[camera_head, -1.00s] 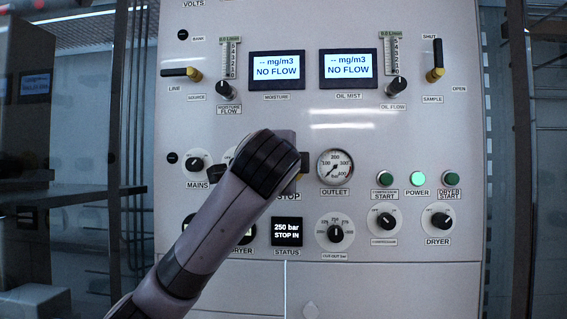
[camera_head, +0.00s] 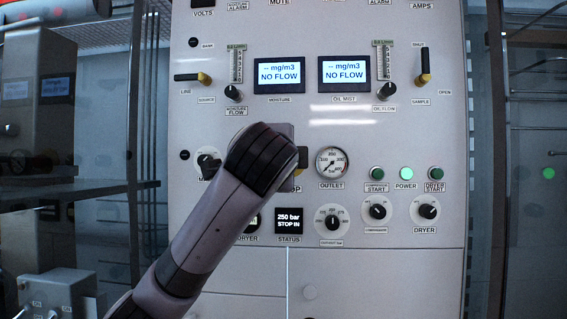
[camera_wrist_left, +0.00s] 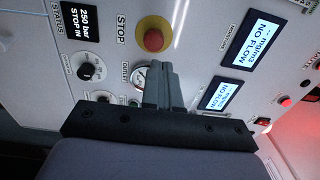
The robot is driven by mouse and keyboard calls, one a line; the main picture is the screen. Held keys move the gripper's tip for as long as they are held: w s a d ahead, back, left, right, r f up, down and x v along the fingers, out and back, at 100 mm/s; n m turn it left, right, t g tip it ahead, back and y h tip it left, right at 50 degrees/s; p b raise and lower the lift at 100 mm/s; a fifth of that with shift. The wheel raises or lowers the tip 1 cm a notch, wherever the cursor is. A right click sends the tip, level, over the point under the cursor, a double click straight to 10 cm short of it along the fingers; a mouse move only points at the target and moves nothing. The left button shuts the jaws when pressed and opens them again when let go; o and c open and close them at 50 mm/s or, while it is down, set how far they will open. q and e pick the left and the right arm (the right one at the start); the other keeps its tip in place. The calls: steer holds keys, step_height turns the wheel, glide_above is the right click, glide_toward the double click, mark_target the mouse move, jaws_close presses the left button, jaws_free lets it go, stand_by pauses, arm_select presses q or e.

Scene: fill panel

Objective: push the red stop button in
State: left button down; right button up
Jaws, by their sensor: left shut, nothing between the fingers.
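The red stop button (camera_wrist_left: 153,40) sits on a yellow base on the panel, above the STOP label, in the left wrist view. My left gripper (camera_wrist_left: 160,66) is shut and empty. Its fingertips appear just beside the button in that view; I cannot tell whether they touch the panel. In the head view my left arm covers the button, and only a bit of the yellow base (camera_head: 298,173) shows beside my wrist. The status display (camera_head: 289,220) reads "250 bar STOP IN". My right gripper is not in view.
The outlet gauge (camera_head: 332,162) is close to the right of my wrist. The mains knob (camera_head: 208,159) is to its left, and the cut-out knob (camera_head: 333,223) is lower right. A lit green power lamp (camera_head: 406,174) is further right. A grey switch box (camera_head: 58,293) stands lower left.

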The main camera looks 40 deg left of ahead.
arm_select(q)
steer(key=b+v, duration=0.1)
steer(key=v, duration=0.4)
steer(key=shift+s+d, duration=0.2)
steer(key=shift+s, duration=0.15)
